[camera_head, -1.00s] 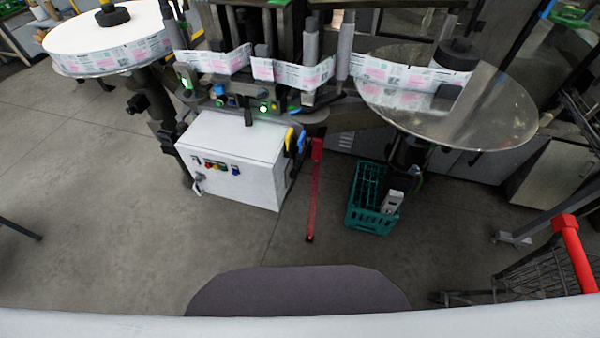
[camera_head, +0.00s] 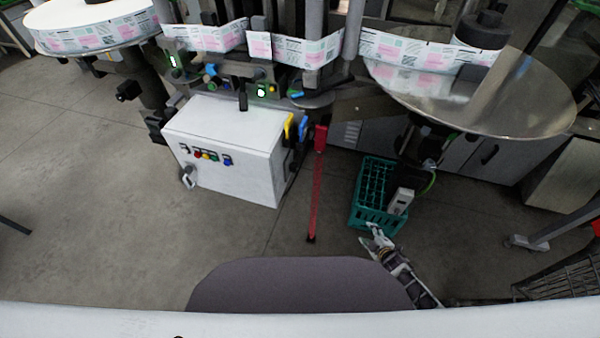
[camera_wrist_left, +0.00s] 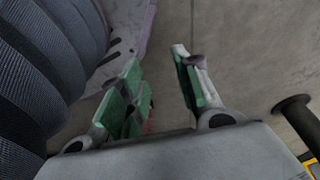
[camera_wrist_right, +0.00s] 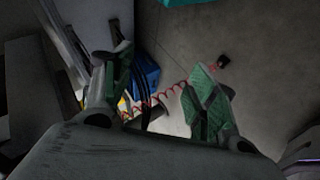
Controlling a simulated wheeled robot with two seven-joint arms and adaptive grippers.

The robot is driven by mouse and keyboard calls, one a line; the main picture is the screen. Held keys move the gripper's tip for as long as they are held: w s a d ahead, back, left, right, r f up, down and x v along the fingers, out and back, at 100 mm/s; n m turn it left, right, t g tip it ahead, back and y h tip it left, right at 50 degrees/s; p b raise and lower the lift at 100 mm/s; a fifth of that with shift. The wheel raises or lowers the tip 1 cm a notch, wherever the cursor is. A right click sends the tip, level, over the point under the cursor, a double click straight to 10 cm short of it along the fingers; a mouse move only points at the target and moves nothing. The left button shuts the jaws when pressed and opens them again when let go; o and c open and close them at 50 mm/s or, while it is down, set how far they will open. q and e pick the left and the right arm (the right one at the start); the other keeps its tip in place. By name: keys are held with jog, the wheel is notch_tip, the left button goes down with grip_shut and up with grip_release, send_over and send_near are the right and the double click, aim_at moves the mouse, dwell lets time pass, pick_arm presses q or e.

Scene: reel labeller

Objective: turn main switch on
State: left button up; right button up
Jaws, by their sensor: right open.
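The white control box (camera_head: 225,148) stands below the labeller in the head view. Its front has a row of small controls (camera_head: 206,156), black, red, yellow, green and blue, and a grey fitting (camera_head: 187,177) at its lower left. I cannot tell which is the main switch or its position. My right gripper (camera_head: 372,230) is near the front of the teal crate, well right of the box; its open, empty jaws show in the right wrist view (camera_wrist_right: 160,78). My left gripper (camera_wrist_left: 160,78) is open and empty in the left wrist view; the head view does not show it.
The teal crate (camera_head: 361,212) stands on the floor beneath the clear reel disc (camera_head: 515,100). A red bar (camera_head: 314,190) lies between box and crate. A label reel (camera_head: 85,25) is at upper left. Floor in front of the box is clear.

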jog(key=w+a+r+n+t+y+b, duration=0.4)
jog(key=w+r+n+y+b, duration=0.2)
jog(key=w+r+n+b, duration=0.7)
pick_arm(q)
jog(key=w+d+r+t+h+b, duration=0.1)
jog(key=w+d, duration=0.1)
jog(key=w, duration=0.3)
jog(key=w+d+r+b, duration=0.1)
jog(key=w+d+r, duration=0.15)
jog(key=w, duration=0.25)
notch_tip(320, 180, up, 6)
jog(key=w+d+t+h+b, duration=0.1)
jog(key=d+b, duration=0.1)
jog(key=b, duration=0.9)
jog(key=shift+b, duration=0.35)
pick_arm(e)
jog(key=a+r+n+g+y, duration=0.4)
jog(key=a+r+n, duration=0.2)
jog(key=n, duration=0.6)
jog(key=a+r+n+g+y, duration=0.5)
jog(key=a+n, duration=0.1)
jog(key=n, duration=0.6)
jog(key=shift+s+a+r+n, duration=0.35)
jog(key=shift+s+r+n, duration=0.05)
jog(key=shift+s, duration=0.05)
pick_arm(q)
jog(key=shift+w, duration=0.1)
pick_arm(e)
jog(key=shift+a, duration=0.1)
